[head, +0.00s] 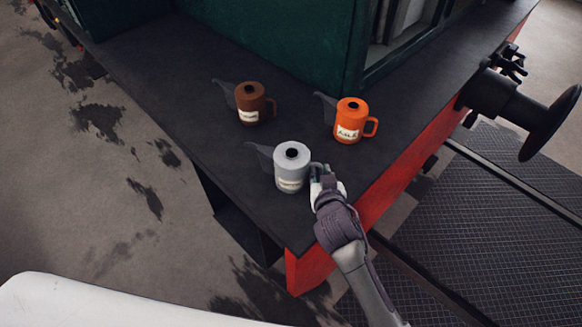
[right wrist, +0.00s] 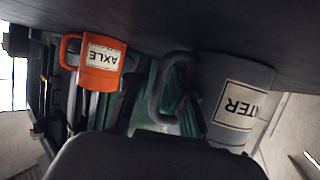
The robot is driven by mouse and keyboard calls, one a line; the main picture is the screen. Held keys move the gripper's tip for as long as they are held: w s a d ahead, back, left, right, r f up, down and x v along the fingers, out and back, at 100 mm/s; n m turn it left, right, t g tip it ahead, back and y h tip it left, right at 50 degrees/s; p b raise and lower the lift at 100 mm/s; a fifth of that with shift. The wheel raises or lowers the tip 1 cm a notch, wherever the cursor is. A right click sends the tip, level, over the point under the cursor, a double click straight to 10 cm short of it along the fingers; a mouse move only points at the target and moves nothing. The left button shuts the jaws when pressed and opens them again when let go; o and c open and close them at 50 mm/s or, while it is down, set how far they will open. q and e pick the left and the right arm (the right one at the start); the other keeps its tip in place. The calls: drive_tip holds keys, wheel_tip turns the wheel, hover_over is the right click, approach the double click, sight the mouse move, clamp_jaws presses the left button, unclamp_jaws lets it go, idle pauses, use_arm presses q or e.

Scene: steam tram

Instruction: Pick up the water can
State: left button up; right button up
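The water can is the light grey can (head: 291,170) with a dark spout pointing left, upright on the black deck. In the right wrist view, which is upside down, its label (right wrist: 238,105) ends in "TER" and its handle (right wrist: 163,90) is near the middle. My right gripper (head: 324,184) is at the handle on the can's right side. Its fingertips are mostly hidden, so I cannot tell whether they are open or closed on the handle. My left gripper is not in view.
An orange can (head: 349,120) labelled "AXLE" stands behind to the right, and a brown can (head: 250,104) behind to the left. The black deck (head: 215,150) has a red edge beam (head: 400,170). The green tram body (head: 285,40) rises behind; a black buffer (head: 520,115) juts out right.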

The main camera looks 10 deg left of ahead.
clamp_jaws()
drive_tip(key=shift+r, duration=0.1)
drive_tip(key=shift+r, duration=0.55)
wheel_tip(320, 180, up, 3)
drive_tip(key=shift+w+f+b, duration=0.1)
drive_tip(key=shift+b, duration=0.25)
drive_tip(key=w+d+r+b, duration=0.2)
drive_tip(key=w+d+r, duration=0.5)
drive_tip(key=w, duration=0.2)
